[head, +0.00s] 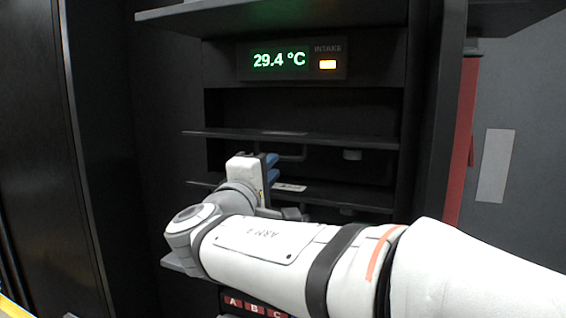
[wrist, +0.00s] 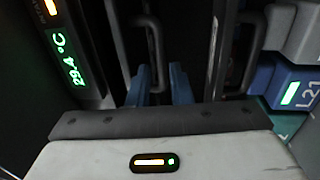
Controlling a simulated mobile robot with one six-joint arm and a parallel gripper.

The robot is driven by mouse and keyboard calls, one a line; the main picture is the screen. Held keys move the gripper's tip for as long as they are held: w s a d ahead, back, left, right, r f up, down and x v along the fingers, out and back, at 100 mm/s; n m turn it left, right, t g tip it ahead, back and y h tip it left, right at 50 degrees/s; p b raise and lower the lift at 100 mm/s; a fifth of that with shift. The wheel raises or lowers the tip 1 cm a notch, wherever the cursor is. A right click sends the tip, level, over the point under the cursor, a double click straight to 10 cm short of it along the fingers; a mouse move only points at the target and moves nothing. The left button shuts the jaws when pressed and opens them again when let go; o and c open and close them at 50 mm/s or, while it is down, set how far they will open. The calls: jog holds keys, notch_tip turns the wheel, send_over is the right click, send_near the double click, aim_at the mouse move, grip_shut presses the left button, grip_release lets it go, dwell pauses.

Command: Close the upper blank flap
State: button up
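The upper blank flap (head: 345,141) stands out from the dark rack as a thin, nearly level plate, so it is open. Its bar handle (head: 293,158) hangs under it and also shows in the wrist view (wrist: 156,45). My gripper (head: 272,168) is at the left of this handle, just below the flap. In the wrist view its two blue fingers (wrist: 161,85) are apart, with the handle bar running between them. I see no clear contact. My gripper's body hides the near part of the scene.
A lower flap (head: 350,197) also stands out level, with its own handle (wrist: 243,50). A temperature display (head: 280,60) reading 29.4 °C is above. A shelf (head: 270,14) juts out at the top. Blue-marked modules (wrist: 290,85) show at the right in the wrist view.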

aim_at(282, 159)
jog(key=p+x, duration=0.1)
jog(key=x, duration=0.5)
jog(key=shift+w+d, duration=0.15)
jog(key=shift+w, duration=0.15)
grip_shut()
